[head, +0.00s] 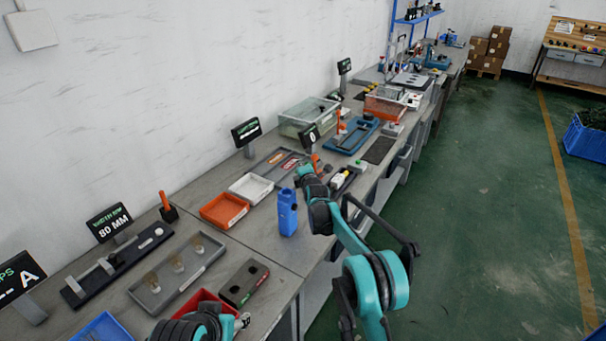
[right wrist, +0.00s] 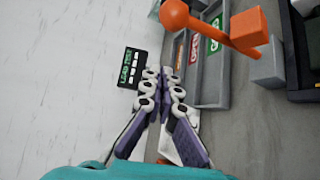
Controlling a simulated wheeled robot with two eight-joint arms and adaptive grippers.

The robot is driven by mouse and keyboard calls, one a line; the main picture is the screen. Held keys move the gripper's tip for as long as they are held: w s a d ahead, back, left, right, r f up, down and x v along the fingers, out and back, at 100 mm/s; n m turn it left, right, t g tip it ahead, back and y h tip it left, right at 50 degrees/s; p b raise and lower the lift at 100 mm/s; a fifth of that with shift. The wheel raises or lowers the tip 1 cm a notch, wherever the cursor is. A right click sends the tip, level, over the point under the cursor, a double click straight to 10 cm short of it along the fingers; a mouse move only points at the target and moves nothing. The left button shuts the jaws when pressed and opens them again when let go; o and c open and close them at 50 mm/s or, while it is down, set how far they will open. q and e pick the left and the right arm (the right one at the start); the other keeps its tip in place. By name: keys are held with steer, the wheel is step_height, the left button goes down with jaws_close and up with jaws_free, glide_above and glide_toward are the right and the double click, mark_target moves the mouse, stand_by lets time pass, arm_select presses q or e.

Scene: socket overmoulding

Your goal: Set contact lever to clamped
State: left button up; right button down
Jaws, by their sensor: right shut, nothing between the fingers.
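An orange lever with a round ball knob (right wrist: 175,14) shows at the top of the right wrist view. Its arm runs right to an orange block (right wrist: 250,27). I take it as the contact lever; no setting mark on it is readable. In the head view an orange piece (head: 316,160) stands just past my right gripper (head: 304,170). In the right wrist view my right gripper (right wrist: 166,76) is shut and empty, its fingertips below the knob in the picture and apart from it. My left gripper (head: 242,321) is at the bottom of the head view, mostly hidden.
A tray with green, red and orange labels (right wrist: 211,70) lies beside the lever. A small display (right wrist: 131,67) stands near the wall. In the head view an orange tray (head: 224,210), a white tray (head: 251,188) and an upright blue holder (head: 288,214) are near my right arm.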

arm_select(q)
steer(key=shift+f+b, duration=0.9)
steer(key=shift+f, duration=0.15)
arm_select(e)
steer(key=shift+w+d+r, duration=0.15)
steer(key=shift+w+d, duration=0.35)
steer(key=shift+d, duration=0.35)
steer(key=shift+w+d+r, duration=0.15)
steer(key=shift+w+d, duration=0.3)
steer(key=shift+d, duration=0.35)
arm_select(q)
steer(key=shift+s+d, duration=0.1)
arm_select(e)
steer(key=shift+d, duration=0.1)
